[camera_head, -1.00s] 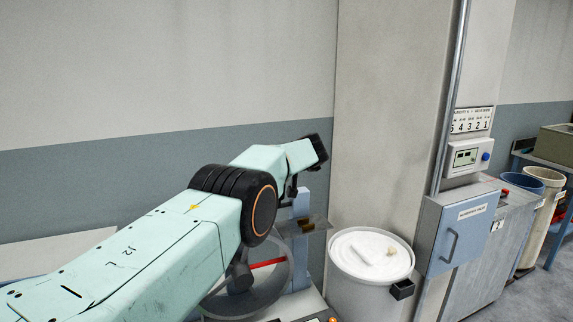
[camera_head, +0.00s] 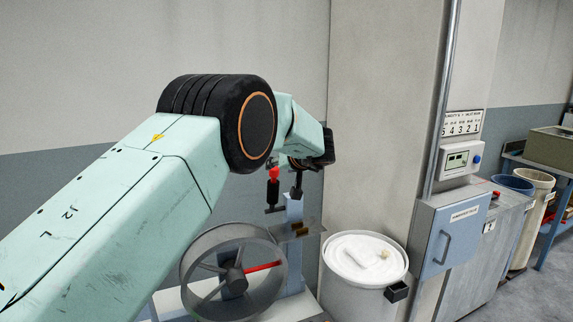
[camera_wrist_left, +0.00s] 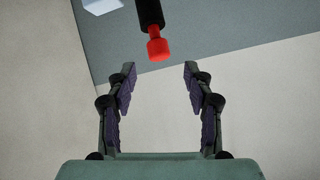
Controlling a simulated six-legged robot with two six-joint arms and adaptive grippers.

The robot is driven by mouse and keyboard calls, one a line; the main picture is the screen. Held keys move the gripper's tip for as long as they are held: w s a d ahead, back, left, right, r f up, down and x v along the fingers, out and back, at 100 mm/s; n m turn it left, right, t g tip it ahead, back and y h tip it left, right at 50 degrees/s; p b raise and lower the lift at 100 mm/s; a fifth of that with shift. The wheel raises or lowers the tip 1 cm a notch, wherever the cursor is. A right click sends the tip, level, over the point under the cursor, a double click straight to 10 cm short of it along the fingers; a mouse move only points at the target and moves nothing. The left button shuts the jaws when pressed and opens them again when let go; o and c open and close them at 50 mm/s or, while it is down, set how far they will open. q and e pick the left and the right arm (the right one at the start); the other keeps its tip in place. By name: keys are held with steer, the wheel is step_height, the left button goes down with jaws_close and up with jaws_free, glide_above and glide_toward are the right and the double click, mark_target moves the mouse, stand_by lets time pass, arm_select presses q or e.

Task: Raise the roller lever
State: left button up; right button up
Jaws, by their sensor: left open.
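The roller lever (camera_head: 273,190) has a black grip with a red tip and stands about upright above the spoked wheel in the head view. In the left wrist view the lever's red tip (camera_wrist_left: 158,48) points toward my left gripper (camera_wrist_left: 160,76). The gripper is open and empty. The tip shows just beyond the fingertips, near the middle of the gap, and nothing is gripped. In the head view the forearm and wrist largely hide the left fingers. My right gripper is in neither view.
The lever's machine has a spoked wheel (camera_head: 195,285) with a red spoke and a pale blue post (camera_head: 294,212). Right of it stand a white-filled bin (camera_head: 350,290), a column (camera_head: 375,120) and a blue cabinet (camera_head: 455,238). A grey-striped wall is behind.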

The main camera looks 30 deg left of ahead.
arm_select(q)
steer(key=v, duration=0.4)
stand_by(0.5)
